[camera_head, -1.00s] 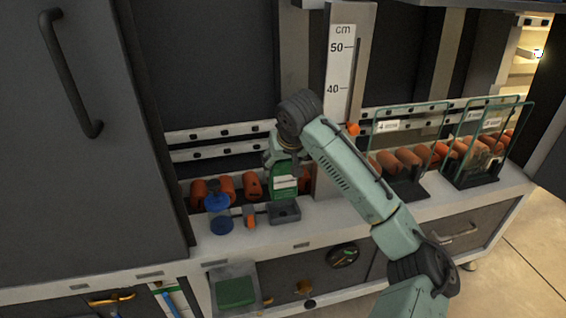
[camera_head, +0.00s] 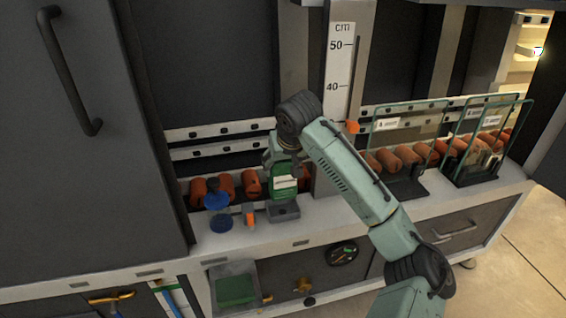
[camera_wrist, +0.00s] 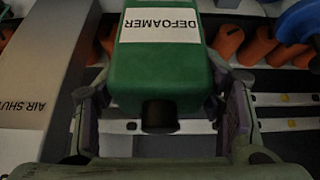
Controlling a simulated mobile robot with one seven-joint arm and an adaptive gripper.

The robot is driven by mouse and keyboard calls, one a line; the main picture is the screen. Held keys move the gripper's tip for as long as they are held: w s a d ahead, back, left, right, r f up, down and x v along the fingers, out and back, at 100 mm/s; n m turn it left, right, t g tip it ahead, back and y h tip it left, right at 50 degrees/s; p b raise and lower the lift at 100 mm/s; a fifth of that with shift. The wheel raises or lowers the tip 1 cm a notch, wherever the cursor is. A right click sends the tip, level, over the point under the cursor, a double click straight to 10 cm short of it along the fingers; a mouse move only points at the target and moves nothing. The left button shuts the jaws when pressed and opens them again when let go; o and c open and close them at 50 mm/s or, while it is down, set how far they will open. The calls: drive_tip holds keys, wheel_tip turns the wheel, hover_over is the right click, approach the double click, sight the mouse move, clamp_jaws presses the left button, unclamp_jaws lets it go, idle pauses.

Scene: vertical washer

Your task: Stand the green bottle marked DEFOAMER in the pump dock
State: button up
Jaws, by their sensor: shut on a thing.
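The green bottle (camera_head: 284,183) with a white label hangs upright in my gripper (camera_head: 283,163). In the wrist view the label on the bottle (camera_wrist: 158,70) reads DEFOAMER, and its dark cap (camera_wrist: 159,114) points toward the palm. My gripper (camera_wrist: 160,108) is shut on the bottle, one finger on each side. A grey square tray-like holder (camera_head: 283,211), which looks like the pump dock, sits on the white counter directly below the bottle. The bottle's base is at the holder's rear rim in the head view; I cannot tell whether it touches or is inside.
A blue bottle-like item (camera_head: 217,206) and a small orange-tipped part (camera_head: 250,217) stand left of the holder. Orange cylinders (camera_head: 251,184) line the back. A metal post with a cm scale (camera_head: 339,75) rises behind at right. Glass-panelled racks (camera_head: 405,150) stand farther right.

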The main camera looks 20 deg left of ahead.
sight(283, 184)
drive_tip(key=shift+f+b, duration=1.85)
drive_tip(key=shift+f, duration=1.8)
drive_tip(key=o, duration=1.8)
drive_tip(key=shift+f, duration=0.1)
drive_tip(key=shift+s, duration=0.1)
drive_tip(key=v, duration=1.2)
